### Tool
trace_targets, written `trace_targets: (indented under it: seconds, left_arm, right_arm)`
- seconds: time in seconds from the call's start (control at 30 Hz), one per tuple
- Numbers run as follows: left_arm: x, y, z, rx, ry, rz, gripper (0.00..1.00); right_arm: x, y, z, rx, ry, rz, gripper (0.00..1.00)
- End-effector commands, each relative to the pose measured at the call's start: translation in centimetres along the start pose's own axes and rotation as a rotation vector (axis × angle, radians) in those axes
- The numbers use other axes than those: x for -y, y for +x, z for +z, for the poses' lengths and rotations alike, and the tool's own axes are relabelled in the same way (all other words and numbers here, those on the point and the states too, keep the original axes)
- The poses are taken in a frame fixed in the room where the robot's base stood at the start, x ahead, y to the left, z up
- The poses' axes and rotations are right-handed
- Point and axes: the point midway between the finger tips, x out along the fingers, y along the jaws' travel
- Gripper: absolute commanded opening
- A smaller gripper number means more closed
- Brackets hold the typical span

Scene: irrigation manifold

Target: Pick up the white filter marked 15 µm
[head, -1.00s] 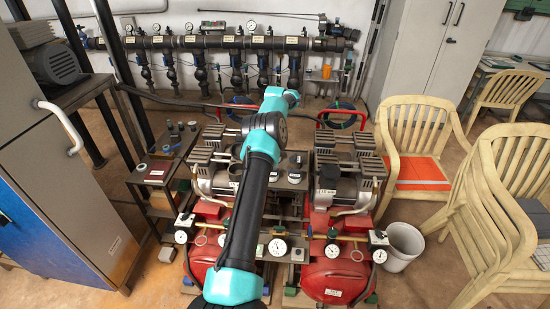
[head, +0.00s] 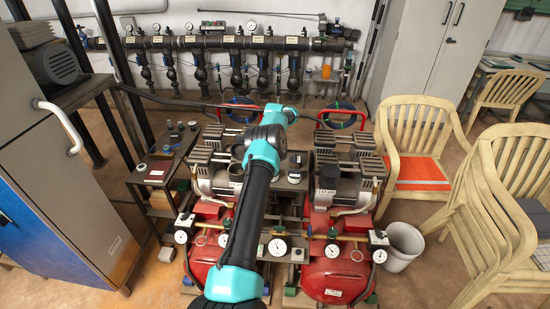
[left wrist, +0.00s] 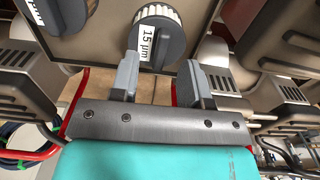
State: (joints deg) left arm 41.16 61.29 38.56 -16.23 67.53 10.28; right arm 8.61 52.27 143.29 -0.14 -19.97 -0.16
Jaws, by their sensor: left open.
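The white filter marked 15 µm (left wrist: 158,18) has a ribbed white rim, a dark middle and a white label on its side. It stands on a brown-grey plate (left wrist: 95,35) in the left wrist view. My left gripper (left wrist: 160,66) is open, its two grey fingers apart at either side of the filter's near side. I cannot tell whether either finger touches it. In the head view my left gripper is hidden behind my own arm. A second filter with a µm label (left wrist: 35,10) stands to the left, cut off by the picture's top edge. My right gripper is out of view.
Two red compressors (head: 335,278) with grey motor heads flank the plate closely. A small side table (head: 150,178) stands left, and a white bucket (head: 403,245) and beige chairs (head: 415,135) right. Pressure gauges (head: 277,247) stand at the front. Bare floor shows at the front left.

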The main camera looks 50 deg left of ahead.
Motion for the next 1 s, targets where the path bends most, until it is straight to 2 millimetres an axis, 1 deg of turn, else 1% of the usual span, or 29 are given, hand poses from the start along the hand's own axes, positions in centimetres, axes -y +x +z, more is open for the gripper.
trace_targets:
  seconds: [0.03,0.2,0.7,0.77,1.0]
  left_arm:
    - [0.1,0.9,0.0,0.002,-0.001,0.0,0.43]
    - [0.1,2.5,0.0,-0.001,0.0,0.001,0.43]
    - [0.0,2.6,0.0,-0.002,0.001,0.002,0.43]
    - [0.0,2.6,0.0,-0.002,0.001,0.002,0.38]
    - [0.0,2.6,0.0,-0.002,0.001,0.002,0.15]
  right_arm:
    - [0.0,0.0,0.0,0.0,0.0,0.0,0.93]
    - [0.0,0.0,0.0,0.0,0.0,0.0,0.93]
    - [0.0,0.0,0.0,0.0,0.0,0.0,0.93]
    - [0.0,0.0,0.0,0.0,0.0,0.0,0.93]
    - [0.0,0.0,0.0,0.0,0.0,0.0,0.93]
